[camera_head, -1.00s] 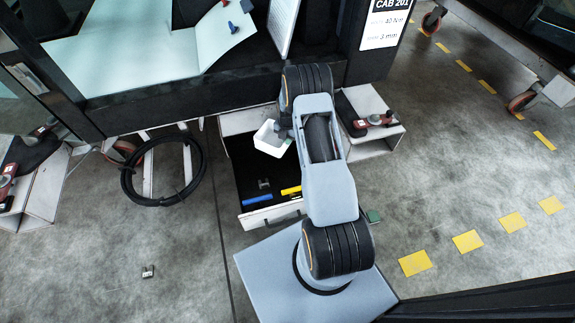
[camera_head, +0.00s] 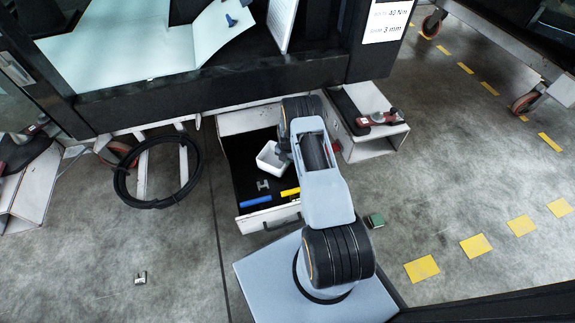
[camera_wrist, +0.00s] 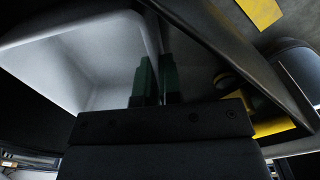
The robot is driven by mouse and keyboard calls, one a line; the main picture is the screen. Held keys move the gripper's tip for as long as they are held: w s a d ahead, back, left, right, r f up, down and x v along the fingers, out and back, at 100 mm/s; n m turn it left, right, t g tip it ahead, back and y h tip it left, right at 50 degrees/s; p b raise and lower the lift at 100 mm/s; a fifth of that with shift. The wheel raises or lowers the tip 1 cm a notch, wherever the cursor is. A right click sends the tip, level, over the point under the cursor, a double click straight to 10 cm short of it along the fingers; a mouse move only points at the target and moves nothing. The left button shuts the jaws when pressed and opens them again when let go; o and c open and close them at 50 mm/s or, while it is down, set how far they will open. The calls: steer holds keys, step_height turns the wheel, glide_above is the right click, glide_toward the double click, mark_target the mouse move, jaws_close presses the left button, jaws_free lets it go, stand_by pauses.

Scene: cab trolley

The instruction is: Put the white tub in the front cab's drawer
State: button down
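The white tub (camera_head: 271,159) is over the black inside of the open drawer (camera_head: 266,219) under the front cab in the head view. It looks slightly tilted; whether it touches the drawer floor cannot be told. My gripper (camera_head: 284,152) is at the tub's right rim, partly hidden by my arm. In the wrist view my gripper (camera_wrist: 156,82) has its green fingertips on either side of the wall of the white tub (camera_wrist: 85,60), pinching it. The drawer's far end is partly covered by my arm.
The drawer also holds a blue bar (camera_head: 256,201), a yellow bar (camera_head: 290,192) and a small grey clip (camera_head: 263,184). A cable coil (camera_head: 157,203) hangs left of it. A step with a red-handled tool (camera_head: 378,119) stands right. A green block (camera_head: 375,220) lies on the floor.

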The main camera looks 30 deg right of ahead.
steer(key=shift+f+b, duration=0.45)
steer(key=shift+f, duration=1.05)
steer(key=shift+f, duration=0.15)
steer(key=c, duration=1.3)
jaws_free()
